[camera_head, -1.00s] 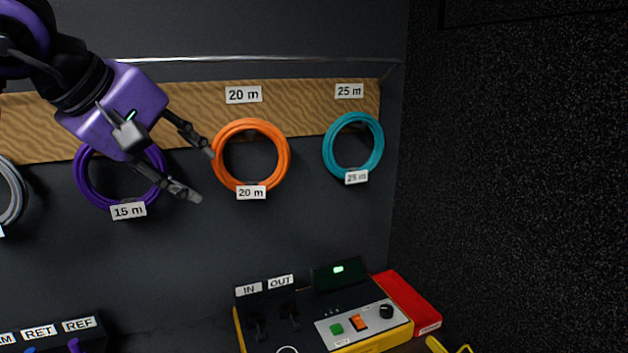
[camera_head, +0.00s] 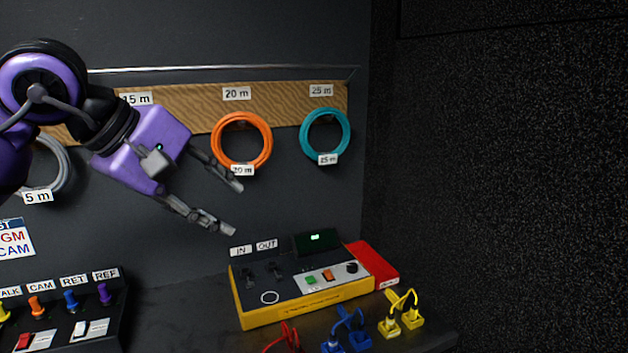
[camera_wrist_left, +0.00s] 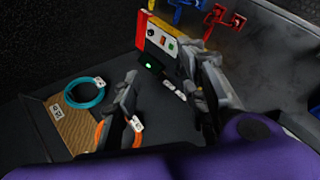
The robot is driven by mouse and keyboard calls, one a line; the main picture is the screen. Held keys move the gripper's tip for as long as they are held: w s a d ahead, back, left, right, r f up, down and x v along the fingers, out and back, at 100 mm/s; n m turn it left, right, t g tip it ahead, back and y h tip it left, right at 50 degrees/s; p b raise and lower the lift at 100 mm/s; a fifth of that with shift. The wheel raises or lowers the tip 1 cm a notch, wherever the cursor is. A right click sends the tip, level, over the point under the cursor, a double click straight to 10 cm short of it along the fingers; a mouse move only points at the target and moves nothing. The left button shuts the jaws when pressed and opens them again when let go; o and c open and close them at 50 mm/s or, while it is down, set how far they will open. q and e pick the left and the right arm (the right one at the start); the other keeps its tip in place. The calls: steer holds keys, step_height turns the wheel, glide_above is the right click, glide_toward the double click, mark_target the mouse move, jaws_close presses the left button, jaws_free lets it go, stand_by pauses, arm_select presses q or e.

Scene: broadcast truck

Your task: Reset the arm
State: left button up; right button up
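My left gripper (camera_head: 236,209) is purple with grey fingers. It is open and empty, in front of the wall of hanging cables, below and left of the orange coil in the head view. Its spread fingers also show in the left wrist view (camera_wrist_left: 168,78), with nothing between them. My left arm reaches in from the left edge of the head view. It hides the place under the 15 m label (camera_head: 137,99). My right gripper is in neither view.
The orange 20 m coil (camera_head: 216,144), teal 25 m coil (camera_head: 304,133) and grey 5 m coil (camera_head: 66,166) hang on the wall. Below stand a yellow tester box (camera_head: 305,307) and a black panel (camera_head: 107,325). Red (camera_head: 287,335), blue (camera_head: 345,334) and yellow (camera_head: 400,318) leads lie in front.

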arm_select(q)
steer(key=s+d+f+n+g+h+p, duration=0.3)
steer(key=s+d+f+n+h, duration=0.3)
steer(key=d+f+n+h, duration=0.7)
steer(key=s+a+f+n+t+y+p, duration=0.2)
steer(key=a+f+n+t+y, duration=0.5)
steer(key=f+n, duration=0.7)
steer(key=s+a+f+n+t+y+p, duration=0.2)
steer(key=a+f+n+t+y, duration=0.6)
steer(key=n, duration=1.3)
steer(key=s+a+f+n+g+y, duration=0.1)
steer(key=s+a+f+n+g, duration=0.1)
steer(key=s+f+n+g, duration=0.3)
steer(key=s+a+f+n+g+y+p, duration=0.1)
steer(key=s+f+n+g, duration=0.4)
steer(key=s+f, duration=0.8)
steer(key=s+n+y, duration=0.1)
steer(key=s+n, duration=0.1)
steer(key=s, duration=0.4)
steer(key=shift+a+f+n, duration=0.35)
steer(key=shift+n, duration=0.05)
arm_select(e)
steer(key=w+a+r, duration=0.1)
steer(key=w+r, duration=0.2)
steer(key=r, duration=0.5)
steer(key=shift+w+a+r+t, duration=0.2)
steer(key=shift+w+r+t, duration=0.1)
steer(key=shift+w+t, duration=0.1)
